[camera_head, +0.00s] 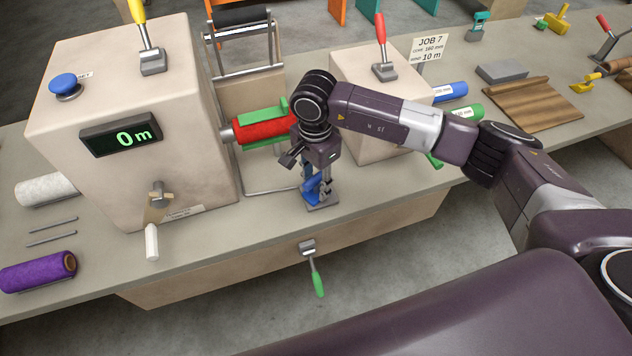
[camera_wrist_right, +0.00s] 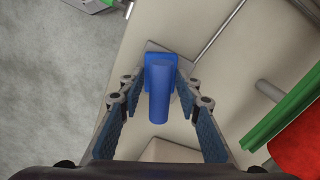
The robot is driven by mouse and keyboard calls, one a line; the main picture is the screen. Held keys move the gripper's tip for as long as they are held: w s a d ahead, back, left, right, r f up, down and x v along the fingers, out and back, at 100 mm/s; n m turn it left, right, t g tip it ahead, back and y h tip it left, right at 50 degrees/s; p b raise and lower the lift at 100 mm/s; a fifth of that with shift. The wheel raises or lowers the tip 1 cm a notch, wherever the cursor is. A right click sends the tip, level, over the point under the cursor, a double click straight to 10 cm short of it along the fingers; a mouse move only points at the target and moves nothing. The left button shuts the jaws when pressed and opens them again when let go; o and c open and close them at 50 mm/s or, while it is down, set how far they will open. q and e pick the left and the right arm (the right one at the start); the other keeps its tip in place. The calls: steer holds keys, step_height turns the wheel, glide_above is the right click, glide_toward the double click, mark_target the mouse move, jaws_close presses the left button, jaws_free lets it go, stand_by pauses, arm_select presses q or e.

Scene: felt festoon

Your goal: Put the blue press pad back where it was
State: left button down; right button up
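The blue press pad (camera_head: 318,190) stands on a small grey metal plate (camera_head: 324,206) near the bench's front edge, partly hidden by my right gripper. In the right wrist view, the blue piece (camera_wrist_right: 159,92) shows as a rounded post on a wider blue block. My right gripper (camera_wrist_right: 160,98) is above it, pointing down. Its two fingers are spread to either side of the blue post, with visible gaps on both sides. Whether the pad is loose or fixed to the plate, I cannot tell. My left gripper is not in view.
A red roll with green bars (camera_head: 264,128) is mounted behind my gripper, between the display housing (camera_head: 85,60) and the right housing (camera_head: 350,65). A green-handled lever (camera_head: 315,275) hangs at the bench front. A purple roll (camera_head: 38,271) lies at left.

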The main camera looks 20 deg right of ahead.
mark_target(316, 177)
steer(key=shift+r, duration=0.1)
steer(key=shift+r+p, duration=0.15)
steer(key=shift+p, duration=0.15)
steer(key=shift+w+r+b, duration=0.15)
steer(key=shift+r+b, duration=0.2)
steer(key=shift+b, duration=0.05)
step_height(316, 177, up, 11)
steer(key=b, duration=0.3)
steer(key=shift+r, duration=0.1)
